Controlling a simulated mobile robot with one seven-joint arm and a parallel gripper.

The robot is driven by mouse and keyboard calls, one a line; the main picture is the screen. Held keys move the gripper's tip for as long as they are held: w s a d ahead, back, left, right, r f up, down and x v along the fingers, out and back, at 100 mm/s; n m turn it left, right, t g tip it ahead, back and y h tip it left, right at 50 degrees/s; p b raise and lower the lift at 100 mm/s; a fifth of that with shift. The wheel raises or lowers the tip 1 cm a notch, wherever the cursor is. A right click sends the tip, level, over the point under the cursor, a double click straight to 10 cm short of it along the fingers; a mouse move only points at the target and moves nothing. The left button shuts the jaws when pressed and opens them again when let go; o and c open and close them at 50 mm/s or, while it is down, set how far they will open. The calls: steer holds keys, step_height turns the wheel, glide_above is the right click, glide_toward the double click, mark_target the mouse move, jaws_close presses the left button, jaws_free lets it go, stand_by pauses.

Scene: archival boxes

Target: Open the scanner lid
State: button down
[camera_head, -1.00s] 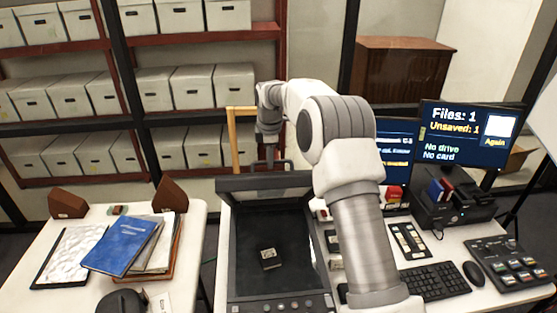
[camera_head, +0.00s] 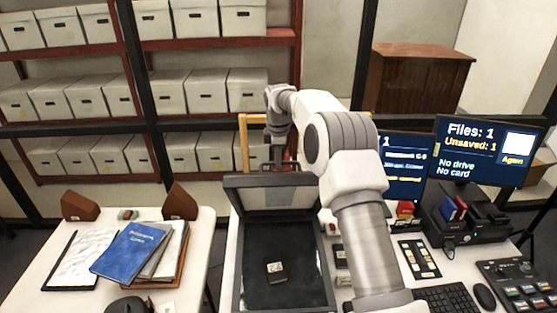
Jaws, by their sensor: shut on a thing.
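The scanner (camera_head: 329,287) stands on the white desk with its dark bed exposed. Its lid (camera_head: 245,197) is raised and tilted up at the back, with a lighter panel on its inner face. A small pale-and-dark item (camera_head: 276,268) lies on the bed. My gripper (camera_head: 283,164) is at the top edge of the lid, shut on the lid's handle (camera_head: 291,165). The fingertips are small and partly lost against the dark handle. My arm crosses in front of the scanner's right side.
A screen reading "Files: 1, Unsaved: 1" (camera_head: 482,152), a dark dock (camera_head: 450,222), a keyboard (camera_head: 446,300) and a button panel (camera_head: 518,280) are on the right. On the left table lie a blue book (camera_head: 135,250) and brown wedges (camera_head: 180,203). Shelves of boxes (camera_head: 247,90) stand behind.

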steer(key=shift+s+d+f, duration=0.1)
steer(key=shift+f, duration=0.35)
steer(key=c, duration=1.2)
jaws_free()
steer(key=o, duration=0.3)
steer(key=shift+w, duration=0.3)
steer(key=shift+o, duration=0.2)
steer(key=shift+s+r, duration=0.1)
steer(key=shift+r, duration=0.05)
steer(key=v, duration=1.7)
steer(key=shift+r+b, duration=0.25)
steer(key=shift+b, duration=0.15)
